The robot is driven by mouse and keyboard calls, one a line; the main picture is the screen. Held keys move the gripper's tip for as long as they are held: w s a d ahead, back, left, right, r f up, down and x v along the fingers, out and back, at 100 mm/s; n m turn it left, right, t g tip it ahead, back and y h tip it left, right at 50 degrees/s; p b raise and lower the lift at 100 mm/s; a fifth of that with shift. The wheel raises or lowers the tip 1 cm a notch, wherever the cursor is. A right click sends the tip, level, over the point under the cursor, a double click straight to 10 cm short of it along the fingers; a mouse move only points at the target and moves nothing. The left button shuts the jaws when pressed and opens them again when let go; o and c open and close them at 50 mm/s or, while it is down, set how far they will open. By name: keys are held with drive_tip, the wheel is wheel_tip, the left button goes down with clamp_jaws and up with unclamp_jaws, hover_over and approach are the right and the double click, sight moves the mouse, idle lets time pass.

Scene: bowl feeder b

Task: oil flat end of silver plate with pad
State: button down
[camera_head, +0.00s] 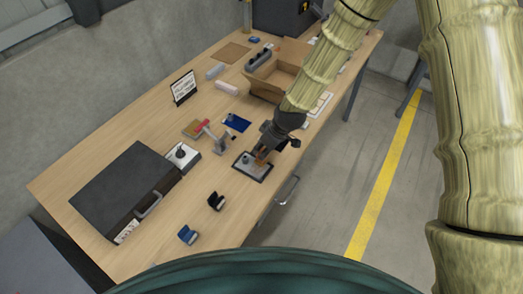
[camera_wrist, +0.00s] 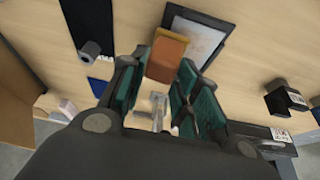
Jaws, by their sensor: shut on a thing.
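My gripper (camera_head: 264,152) is low over the near right part of the table, above a dark-rimmed tray (camera_head: 240,166). In the wrist view my gripper (camera_wrist: 163,72) has its teal-lined fingers around an orange-brown block (camera_wrist: 167,53), which looks like the pad. The block also shows small in the head view (camera_head: 261,158). It overlaps the tray's dark rim (camera_wrist: 181,19) in the wrist view; whether it touches the tray, I cannot tell. A pale grey flat surface (camera_wrist: 203,38) lies within the rim. I cannot surely identify the silver plate. A small grey metallic piece (camera_wrist: 158,108) shows between the fingers.
A grey upright stand (camera_head: 210,136) and a blue sheet (camera_head: 237,122) are left of my gripper. A black case (camera_head: 125,185) lies at the left. Small black (camera_head: 216,201) and blue (camera_head: 188,235) items are in front. A cardboard box (camera_head: 270,77) stands farther back.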

drive_tip(key=shift+r+p, duration=1.45)
drive_tip(key=shift+r, duration=1.55)
drive_tip(key=shift+a, duration=0.1)
drive_tip(key=shift+s+f, duration=0.1)
drive_tip(key=shift+s, duration=0.05)
